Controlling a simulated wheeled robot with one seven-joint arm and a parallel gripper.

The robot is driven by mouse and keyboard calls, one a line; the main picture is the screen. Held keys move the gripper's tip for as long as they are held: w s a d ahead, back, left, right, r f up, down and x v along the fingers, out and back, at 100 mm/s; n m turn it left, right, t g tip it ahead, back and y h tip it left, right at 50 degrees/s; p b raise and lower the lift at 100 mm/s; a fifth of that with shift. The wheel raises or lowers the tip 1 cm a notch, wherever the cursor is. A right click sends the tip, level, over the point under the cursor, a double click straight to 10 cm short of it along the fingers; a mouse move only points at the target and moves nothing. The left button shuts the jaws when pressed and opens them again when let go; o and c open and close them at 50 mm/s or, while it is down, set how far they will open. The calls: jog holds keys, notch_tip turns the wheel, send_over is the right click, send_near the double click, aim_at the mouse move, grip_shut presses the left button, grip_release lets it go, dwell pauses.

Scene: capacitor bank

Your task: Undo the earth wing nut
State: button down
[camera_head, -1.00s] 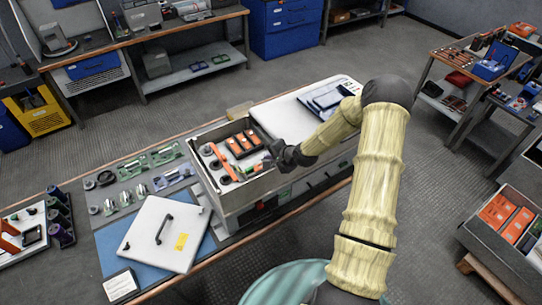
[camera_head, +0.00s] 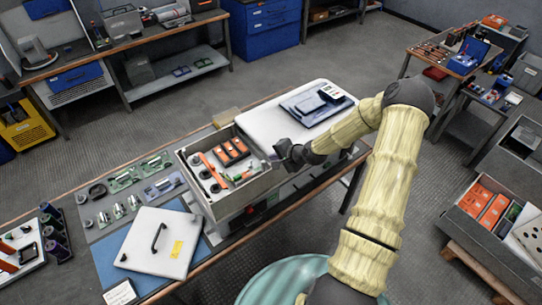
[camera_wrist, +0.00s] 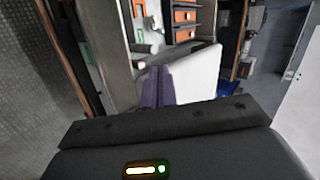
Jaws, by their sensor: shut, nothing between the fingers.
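The open grey metal box (camera_head: 240,203) stands on the bench, with orange capacitor blocks (camera_head: 229,150), an orange bar (camera_head: 212,165) and dark round parts inside. The earth wing nut is too small to make out in either view. My gripper (camera_head: 279,149) is at the box's far right corner, by the edge of the white panel. In the wrist view my gripper (camera_wrist: 157,84) has its two dark fingers together and holds nothing.
A white panel (camera_head: 265,123) with a dark blue folder (camera_head: 312,105) lies right of the box. A white lid (camera_head: 147,252) with a black handle lies on a blue mat at front left. Small parts (camera_head: 118,210) lie on a grey mat left of the box.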

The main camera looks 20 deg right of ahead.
jog(key=shift+s+d+r, duration=0.1)
jog(key=shift+r, duration=0.05)
jog(key=c, duration=1.5)
grip_release()
jog(key=shift+s, duration=0.1)
jog(key=shift+c, duration=0.2)
jog(key=s+a+r+n+g+h+b, duration=0.1)
jog(key=s+a+r+n+b, duration=0.1)
jog(key=s, duration=0.6)
jog(key=s+a+r+n+g+h+b, duration=0.2)
jog(key=s+r+n+b, duration=0.2)
jog(key=s, duration=0.4)
jog(key=s+a+r+n+g+h+b, duration=0.1)
jog(key=s+a+r+n+g+b, duration=0.1)
jog(key=s, duration=0.6)
jog(key=r+n+b, duration=0.1)
jog(key=n+b, duration=0.1)
jog(key=n, duration=0.1)
jog(key=shift+r+n+h, duration=0.35)
jog(key=shift+n+h, duration=0.05)
jog(key=shift+s+d, duration=0.1)
